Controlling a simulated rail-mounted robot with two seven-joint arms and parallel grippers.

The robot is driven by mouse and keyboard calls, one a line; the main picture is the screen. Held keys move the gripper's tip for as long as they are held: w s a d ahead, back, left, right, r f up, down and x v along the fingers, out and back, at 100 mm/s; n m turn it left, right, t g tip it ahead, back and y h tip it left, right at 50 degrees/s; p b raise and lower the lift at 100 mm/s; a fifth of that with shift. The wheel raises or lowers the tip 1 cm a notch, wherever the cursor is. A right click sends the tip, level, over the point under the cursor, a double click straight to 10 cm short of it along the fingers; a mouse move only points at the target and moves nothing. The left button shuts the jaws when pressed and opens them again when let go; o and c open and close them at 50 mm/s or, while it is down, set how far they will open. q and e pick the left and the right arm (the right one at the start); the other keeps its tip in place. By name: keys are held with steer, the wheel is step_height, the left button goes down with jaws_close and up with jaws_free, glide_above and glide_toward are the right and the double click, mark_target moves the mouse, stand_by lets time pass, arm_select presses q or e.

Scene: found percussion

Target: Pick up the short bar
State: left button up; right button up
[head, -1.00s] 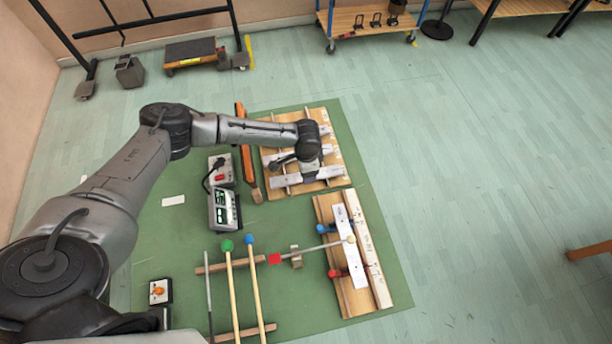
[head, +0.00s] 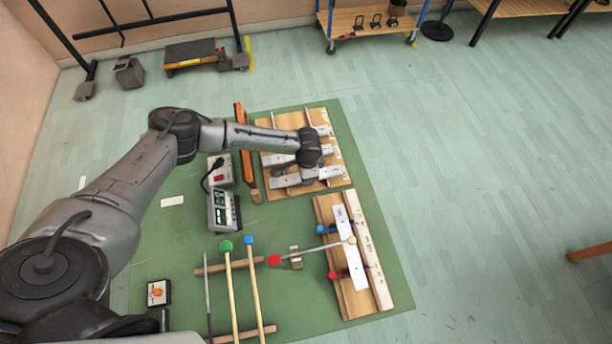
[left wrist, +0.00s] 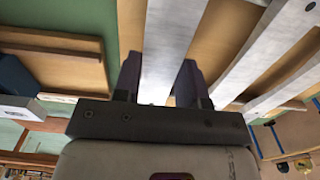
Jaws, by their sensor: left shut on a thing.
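My left gripper (left wrist: 158,85) is shut on a pale metal bar (left wrist: 170,45), one finger on each long side of it. In the head view this gripper (head: 308,174) is at the near end of a slatted wooden board (head: 345,181), over the nearest bar (head: 330,172). My wrist covers the middle of that bar. I cannot tell whether it still touches its supports. Two other metal bars, one in the middle (head: 328,150) and one at the far end (head: 321,131), lie on the same board. My right gripper is not in view.
A second wooden stand (head: 325,210) holds a long metal bar (head: 348,248) with blue and red clamps. Two mallets (head: 226,246) rest on wooden rails. A meter box (head: 223,210) and an orange bar (head: 245,155) stand left of the board.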

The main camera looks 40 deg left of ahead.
arm_select(q)
steer(key=c, duration=0.4)
steer(key=shift+r, duration=0.1)
